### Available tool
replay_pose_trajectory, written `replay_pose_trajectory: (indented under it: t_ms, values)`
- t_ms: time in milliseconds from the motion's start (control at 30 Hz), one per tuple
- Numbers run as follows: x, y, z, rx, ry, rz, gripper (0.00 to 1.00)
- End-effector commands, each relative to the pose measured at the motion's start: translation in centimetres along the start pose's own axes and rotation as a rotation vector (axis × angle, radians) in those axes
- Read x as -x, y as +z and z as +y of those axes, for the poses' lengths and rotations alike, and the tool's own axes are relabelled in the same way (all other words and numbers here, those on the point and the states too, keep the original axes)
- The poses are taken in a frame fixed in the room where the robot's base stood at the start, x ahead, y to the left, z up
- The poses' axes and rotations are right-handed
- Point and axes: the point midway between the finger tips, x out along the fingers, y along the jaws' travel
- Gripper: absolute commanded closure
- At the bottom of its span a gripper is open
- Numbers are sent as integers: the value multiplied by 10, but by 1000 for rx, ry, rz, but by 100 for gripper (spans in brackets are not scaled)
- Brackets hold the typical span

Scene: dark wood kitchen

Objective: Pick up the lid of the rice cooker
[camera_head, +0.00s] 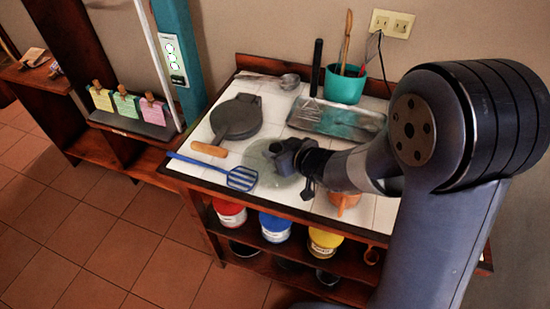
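A round, pale, see-through disc that looks like a glass lid (256,163) lies on the white tiled tabletop, near its middle. My gripper (283,162) is dark and reaches in from the right, over the lid's right part. It hides that part and any knob there. I cannot tell whether the gripper touches the lid or how far apart its fingers are. No rice cooker body can be made out in this view.
A black pan (237,117) with a wooden handle, a blue slotted spatula (240,178), a metal tray (335,119) and a teal utensil pot (345,86) surround the lid. An orange item (344,200) sits under my arm. Tubs stand on the shelf below.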

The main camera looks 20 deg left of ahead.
Motion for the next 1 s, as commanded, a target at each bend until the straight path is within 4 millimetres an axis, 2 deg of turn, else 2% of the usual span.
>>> replay_pose_trajectory:
  t_ms: [67,533,767,867,1000]
  values:
    - [0,0,0,0,0,0,62]
    - [0,0,0,0,0,0,100]
    - [1,-2,0,1,0,3,100]
    - [6,-12,0,2,0,5,100]
    - [19,-37,0,4,1,7,100]
